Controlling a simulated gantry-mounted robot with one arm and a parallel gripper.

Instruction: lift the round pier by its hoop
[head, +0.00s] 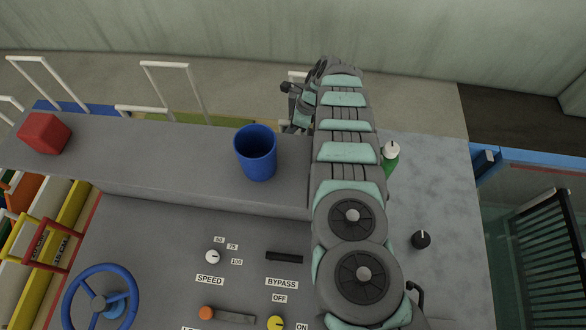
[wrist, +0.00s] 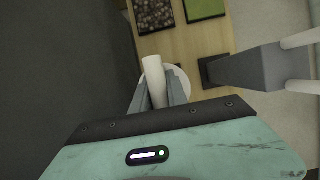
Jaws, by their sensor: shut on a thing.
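In the wrist view my gripper (wrist: 157,86) has its two grey fingers closed around the upright white bar of a hoop (wrist: 153,68). Below the fingers a pale round top shows, the round pier (wrist: 182,78), partly covered by the fingers and hoop. I cannot tell whether the pier is touching the board beneath it. In the head view, a white hoop bar (head: 297,74) shows at the far end of my arm, but the arm hides most of what is there.
In the wrist view a grey pier (wrist: 245,68) with white bars stands close on the right. A gravel square (wrist: 155,13) and a green square (wrist: 205,8) lie on the wooden board. In the head view a blue cup (head: 256,154) and red block (head: 43,133) stand on the ledge.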

